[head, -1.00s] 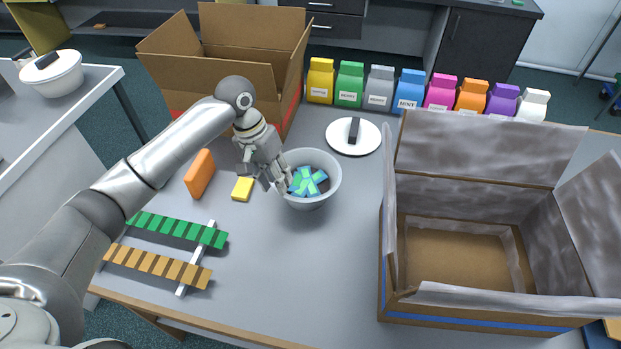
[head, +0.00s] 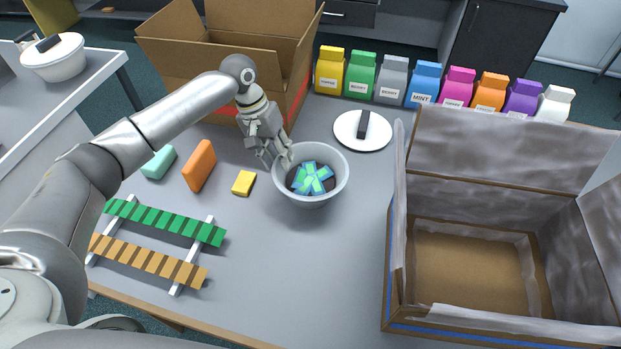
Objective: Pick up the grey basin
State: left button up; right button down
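The grey basin (head: 311,199) stands upright on the table in the middle of the head view. Several blue and green wrapped pieces (head: 312,178) lie in it. My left gripper (head: 279,160) is at the basin's upper left rim, with its fingers pointing down around that part of the wall. I cannot tell whether the fingers touch the rim or how far they are closed. My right gripper is not in view.
A round white lid (head: 363,131) lies behind the basin. A large lined open box (head: 470,326) stands at right, another cardboard box (head: 200,62) at back left. Yellow (head: 244,183) and orange (head: 199,166) blocks and racks (head: 163,222) lie to the left. The table's front middle is clear.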

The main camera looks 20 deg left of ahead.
pick_arm(q)
jog(key=shift+x, duration=1.6)
jog(key=shift+s, duration=0.1)
jog(key=shift+c, duration=0.3)
grip_shut()
jog(key=shift+r, duration=0.1)
